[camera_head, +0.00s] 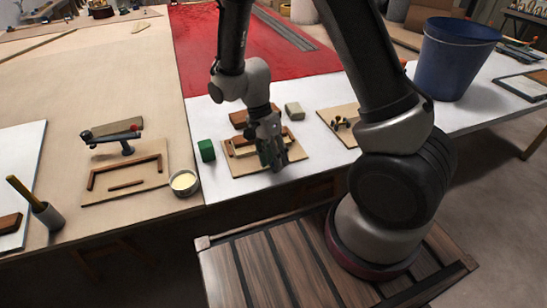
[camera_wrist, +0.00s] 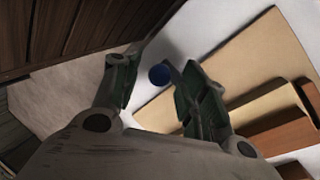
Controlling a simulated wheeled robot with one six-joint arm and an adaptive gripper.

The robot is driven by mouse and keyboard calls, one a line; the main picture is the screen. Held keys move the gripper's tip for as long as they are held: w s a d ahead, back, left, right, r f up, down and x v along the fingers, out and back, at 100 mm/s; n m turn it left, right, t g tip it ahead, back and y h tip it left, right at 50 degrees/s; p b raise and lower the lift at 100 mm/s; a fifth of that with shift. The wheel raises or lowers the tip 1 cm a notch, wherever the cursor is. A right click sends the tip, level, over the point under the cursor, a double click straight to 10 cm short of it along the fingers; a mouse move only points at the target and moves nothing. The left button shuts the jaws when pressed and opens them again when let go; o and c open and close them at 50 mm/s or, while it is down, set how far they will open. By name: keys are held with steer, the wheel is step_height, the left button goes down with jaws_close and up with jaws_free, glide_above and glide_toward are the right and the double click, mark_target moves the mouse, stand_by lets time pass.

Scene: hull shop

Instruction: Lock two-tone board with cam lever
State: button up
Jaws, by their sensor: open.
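The two-tone board, tan and brown (camera_head: 243,149), lies in a brown-railed frame on a plywood base (camera_head: 245,169) on the white table in the head view. My gripper (camera_head: 272,160) points down at the right front part of this frame and hides some of it. In the wrist view my open gripper (camera_wrist: 150,68) has a blue round thing (camera_wrist: 159,75) between its fingers as seen; I cannot tell whether it is the cam lever's knob, or whether the fingers touch it. The plywood base (camera_wrist: 255,75) and a brown rail (camera_wrist: 278,135) show on the right.
A green block (camera_head: 206,150) and a round tin (camera_head: 185,182) stand left of the frame. A brown block (camera_head: 239,118) and a beige block (camera_head: 294,110) lie behind it. Another board with a clamp (camera_head: 342,122) is to the right. A fixture with a red-tipped lever (camera_head: 124,138) is far left.

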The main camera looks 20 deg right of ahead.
steer(key=shift+c, duration=0.2)
jaws_close()
